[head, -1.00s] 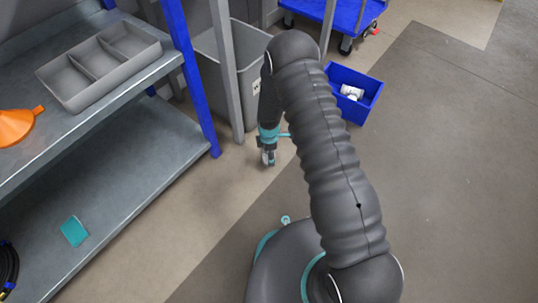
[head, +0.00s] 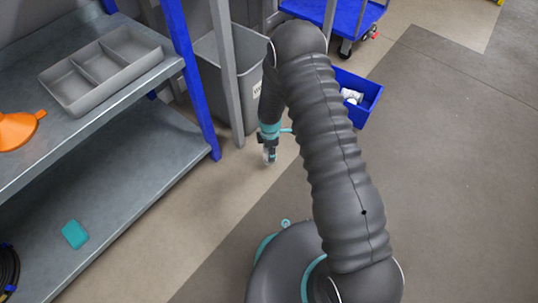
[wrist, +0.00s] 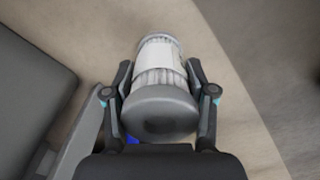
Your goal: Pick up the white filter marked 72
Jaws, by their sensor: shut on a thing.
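My gripper (wrist: 159,85) is shut on a white filter (wrist: 160,52) with a pleated body, a pale band and a grey round end cap (wrist: 159,113). The fingers lie along both sides of the filter. No number on it can be read. In the head view my gripper (head: 269,153) hangs above the floor beside the grey bin, and the filter is hardly visible there. Other white items (head: 351,97) lie in a blue crate (head: 370,94), partly hidden by my arm; their markings cannot be read.
A grey bin (head: 242,75) stands behind a shelf post. At left, the metal shelf (head: 160,140) holds a divided grey tray (head: 75,93), an orange funnel (head: 18,130) and a teal item (head: 75,234). A blue cart (head: 352,18) stands at the back. The floor at right is clear.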

